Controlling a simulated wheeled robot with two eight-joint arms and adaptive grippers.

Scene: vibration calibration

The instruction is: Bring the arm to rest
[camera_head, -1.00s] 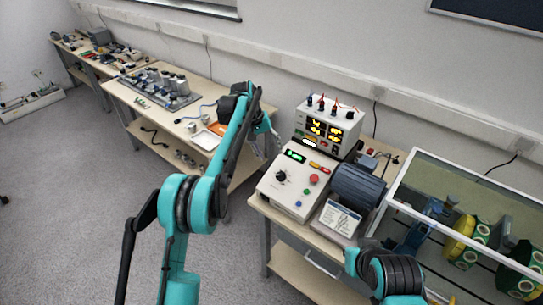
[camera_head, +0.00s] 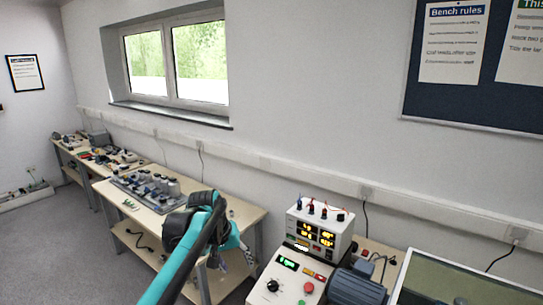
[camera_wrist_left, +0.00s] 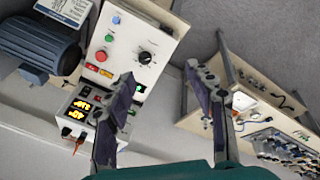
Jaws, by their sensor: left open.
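My left arm (camera_head: 190,250) is teal and black and comes up from the bottom of the head view. Its left gripper (camera_head: 246,262) is small and partly hidden there, in the gap between two benches. In the left wrist view the two fingers of the left gripper (camera_wrist_left: 160,75) stand well apart with nothing between them. Beyond them show the white control box (camera_wrist_left: 130,50) with knob and coloured buttons, and the display unit (camera_wrist_left: 92,110) with lit yellow digits. I see no contact with either. My right gripper is not in view.
A dark motor (camera_head: 357,285) sits beside the control box (camera_head: 290,280). A glass-topped case (camera_head: 455,282) is at lower right. The middle bench (camera_head: 240,212) carries a tray of metal parts (camera_head: 150,190). A window and notice board are on the wall.

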